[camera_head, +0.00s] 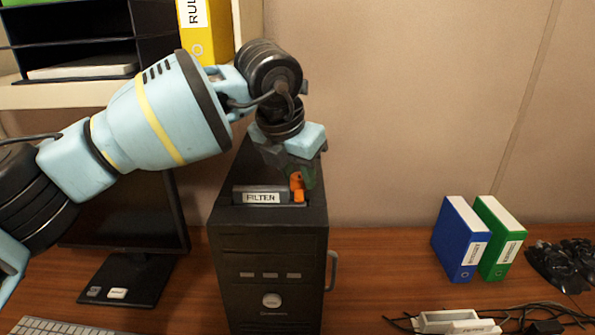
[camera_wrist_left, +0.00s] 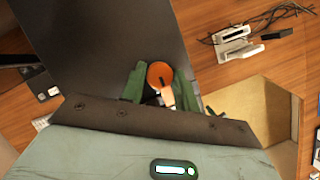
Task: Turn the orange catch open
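The orange catch (camera_head: 297,186) is on top of the black computer tower (camera_head: 268,262), at the right end of the FILTER panel (camera_head: 262,197). In the left wrist view the catch (camera_wrist_left: 160,75) is a round orange disc with a paler lever pointing toward my gripper. My left gripper (camera_head: 305,178) points down over the catch and hides part of it. Its green fingers (camera_wrist_left: 160,84) are apart, one on each side of the catch. I cannot tell whether they touch it. My right gripper is not in view.
A monitor (camera_head: 130,225) stands left of the tower, with a keyboard (camera_head: 55,327) in front. A shelf (camera_head: 75,95) hangs above on the left. Blue (camera_head: 460,240) and green (camera_head: 502,238) binders, cables and a white power strip (camera_head: 455,322) are on the right. The desk just right of the tower is clear.

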